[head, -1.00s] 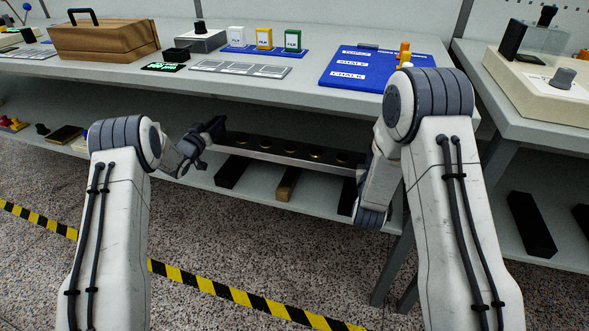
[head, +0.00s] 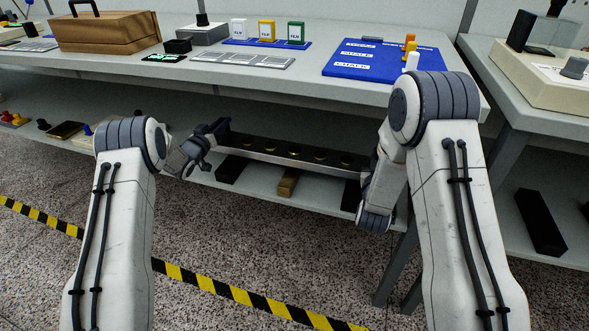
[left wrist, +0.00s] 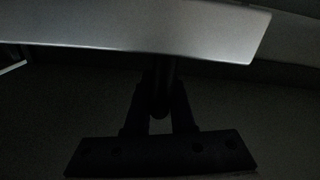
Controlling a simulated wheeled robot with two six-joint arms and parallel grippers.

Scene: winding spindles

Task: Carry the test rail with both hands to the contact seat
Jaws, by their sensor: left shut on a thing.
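The test rail (head: 285,157) is a long bar with a dark top, several gold discs and a silver side. It hangs across the front of the bench, below the bench top and above the lower shelf. My left gripper (head: 222,128) is shut on its left end. In the left wrist view my left gripper's fingers (left wrist: 160,115) are close together, but the picture is very dark. My right gripper (head: 372,165) is at the rail's right end, mostly hidden by my right arm; its jaws cannot be made out. I cannot identify the contact seat.
The bench top (head: 300,78) holds a wooden case (head: 105,32), a blue board (head: 385,62) and small coloured boxes. The lower shelf (head: 265,192) holds dark blocks behind the rail. A second bench (head: 545,85) stands at right. Striped tape (head: 230,290) crosses the floor.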

